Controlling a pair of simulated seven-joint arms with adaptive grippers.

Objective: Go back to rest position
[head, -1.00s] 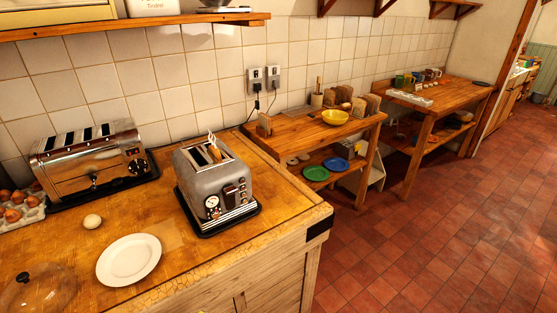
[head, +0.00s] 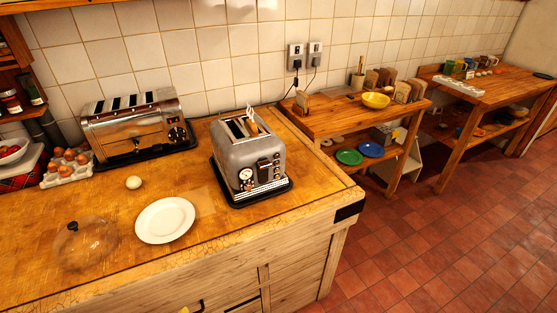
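Neither of my grippers shows in the head view. A grey toaster (head: 248,160) stands on a black tray near the right end of the wooden counter (head: 110,203). Something brown, perhaps bread, sticks up from its slot. A white plate (head: 165,220) lies empty to its left, and a pale egg or ball (head: 134,183) lies behind the plate. A clear dome lid (head: 85,243) sits at the front left.
A larger chrome toaster (head: 138,125) and an egg carton (head: 68,167) stand along the wall. Pine tables (head: 330,118) with a yellow bowl (head: 375,100) stand to the right. The red tiled floor (head: 430,245) is clear in front of them.

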